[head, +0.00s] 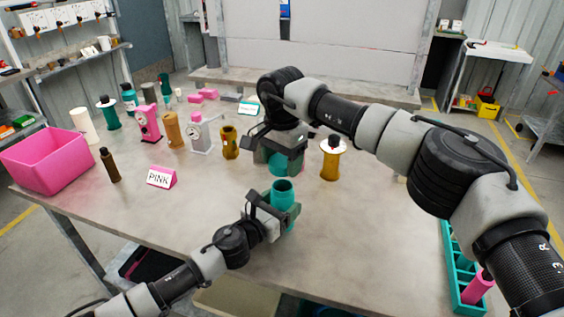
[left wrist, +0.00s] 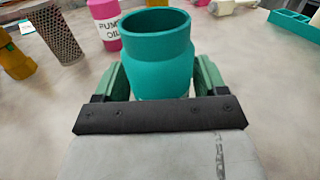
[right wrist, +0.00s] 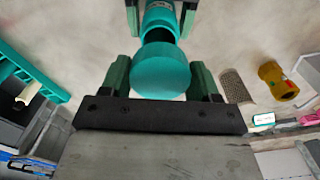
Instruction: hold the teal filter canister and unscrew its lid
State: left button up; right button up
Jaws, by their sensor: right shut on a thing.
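The teal filter canister (head: 284,190) stands upright with its mouth open near the middle of the table. My left gripper (head: 281,208) is shut around its body. The left wrist view shows the canister (left wrist: 158,65) between the green finger pads, its hollow inside visible. My right gripper (head: 277,158) is shut on the teal lid (head: 278,167), above and slightly behind the canister. In the right wrist view the round lid (right wrist: 160,70) sits between the pads and covers part of the canister (right wrist: 162,22). The lid is apart from the rim.
A yellow spool-like part (head: 331,158) stands right of my right gripper. The table's front right is clear.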

pick_arm(q)
jog(key=shift+o, duration=1.3)
